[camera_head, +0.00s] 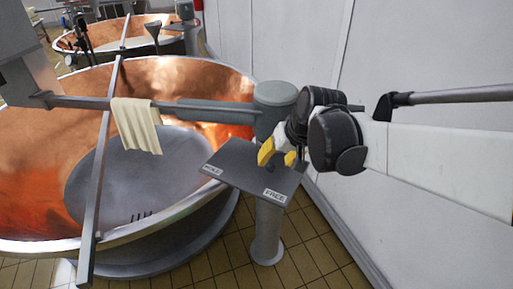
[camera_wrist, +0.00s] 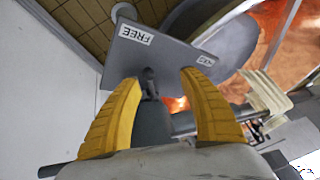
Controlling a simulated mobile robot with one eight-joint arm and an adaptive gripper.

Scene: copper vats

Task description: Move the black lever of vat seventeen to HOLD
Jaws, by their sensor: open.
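A flat grey plate (camera_head: 240,172) on a post beside the near copper vat carries two white labels. The FREE label (camera_head: 275,195) is at its right front corner; the other label (camera_head: 211,170), at the left, is small and seems to read HOLD. A short black lever (camera_wrist: 149,84) shows in the wrist view at the plate's edge, more on the FREE side; the head view mostly hides it. My gripper (camera_head: 277,156) is over the plate's back right part. In the wrist view its yellow fingers (camera_wrist: 160,75) are open, one on each side of the lever, without visible grip. No vat number is legible.
The near copper vat (camera_head: 215,80) fills the left, with a cloth (camera_head: 136,125) hanging on a grey bar across it. A grey cylinder (camera_head: 276,94) stands behind the plate. A white wall (camera_head: 275,45) is close on the right. Tiled floor (camera_head: 215,262) is clear in front.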

